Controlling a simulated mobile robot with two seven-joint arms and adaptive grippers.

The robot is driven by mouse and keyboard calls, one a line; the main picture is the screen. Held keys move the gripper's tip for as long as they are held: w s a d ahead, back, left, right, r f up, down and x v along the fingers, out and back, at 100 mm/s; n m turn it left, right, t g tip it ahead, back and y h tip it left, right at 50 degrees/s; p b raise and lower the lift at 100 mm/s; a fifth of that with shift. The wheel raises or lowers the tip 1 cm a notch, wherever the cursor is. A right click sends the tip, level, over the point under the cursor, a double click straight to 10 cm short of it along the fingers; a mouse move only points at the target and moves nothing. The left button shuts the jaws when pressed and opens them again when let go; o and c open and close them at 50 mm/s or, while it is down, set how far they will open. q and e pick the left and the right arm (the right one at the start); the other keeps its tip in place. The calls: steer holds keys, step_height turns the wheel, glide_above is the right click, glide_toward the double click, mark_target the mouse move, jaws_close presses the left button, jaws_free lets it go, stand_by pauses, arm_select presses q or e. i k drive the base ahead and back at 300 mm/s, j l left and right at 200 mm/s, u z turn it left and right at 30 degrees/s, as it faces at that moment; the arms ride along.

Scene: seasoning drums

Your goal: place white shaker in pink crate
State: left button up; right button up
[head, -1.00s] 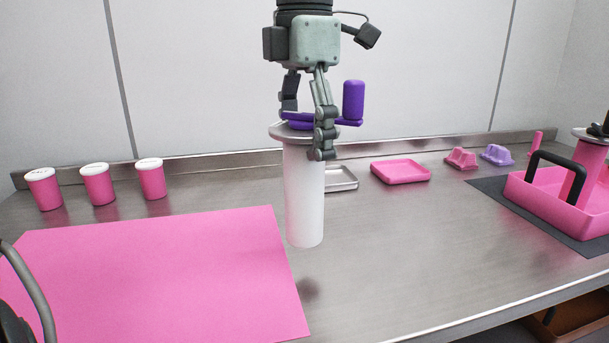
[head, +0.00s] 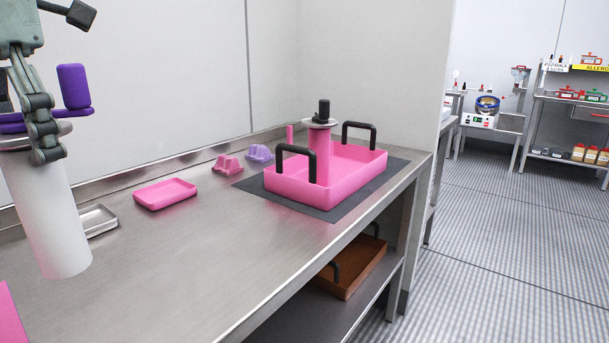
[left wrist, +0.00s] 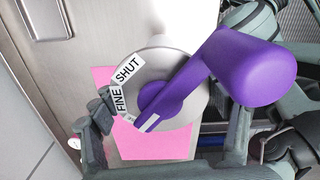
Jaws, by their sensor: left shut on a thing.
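The white shaker (head: 52,225) is a tall white cylinder at the left edge of the head view, upright. Its grey metal lid (left wrist: 192,62) carries a "FINE SHUT" label and a purple crank (head: 73,86). My left gripper (head: 22,132) is shut on the shaker at its top; part of the gripper is cut off by the frame edge. The pink crate (head: 352,185) has two black handles and stands to the right, well apart from the shaker. A pink shaker (head: 321,150) with a metal lid and black knob stands upright inside it. My right gripper is not visible.
The crate rests on a dark mat (head: 335,213) near the counter's right end. A pink tray (head: 165,204), a small metal tray (head: 98,230) and pink and purple pieces (head: 228,164) sit along the back. A brown crate (head: 352,275) is on the shelf below.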

mark_target(350, 173)
steer(key=i+l+z, duration=0.1)
steer(key=i+l, duration=0.25)
steer(key=l, duration=0.25)
steer(key=i+l+z, duration=0.1)
steer(key=i+l, duration=0.25)
steer(key=l, duration=0.2)
steer(key=i+l+z, duration=0.1)
steer(key=i+l, duration=0.3)
steer(key=l, duration=0.15)
